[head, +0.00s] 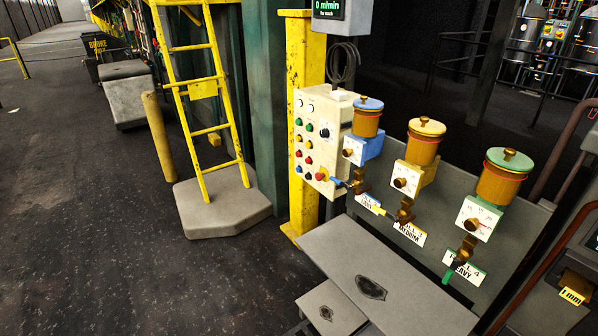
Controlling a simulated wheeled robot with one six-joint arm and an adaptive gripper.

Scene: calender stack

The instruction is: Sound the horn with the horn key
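A cream control box (338,112) is fixed at the yellow post in the middle of the head view. Its face carries rows of small round buttons: white ones (298,103) at the top, green ones (309,127) below, then red, yellow and dark ones. A black-and-white rotary knob (324,132) sits at the right of the green row. A red knob (320,177) is at the lower right of the face. The labels are too small to read, so I cannot tell which control is the horn key. No horn is identifiable. My gripper is not in view.
A yellow post (306,55) stands behind the box, with a display (343,10) above reading 0 m/min. Three lubricator-like pots (423,142) with dials and brass valves stand right. A grey step (390,280) lies below. A yellow ladder (200,95) stands left; the left floor is open.

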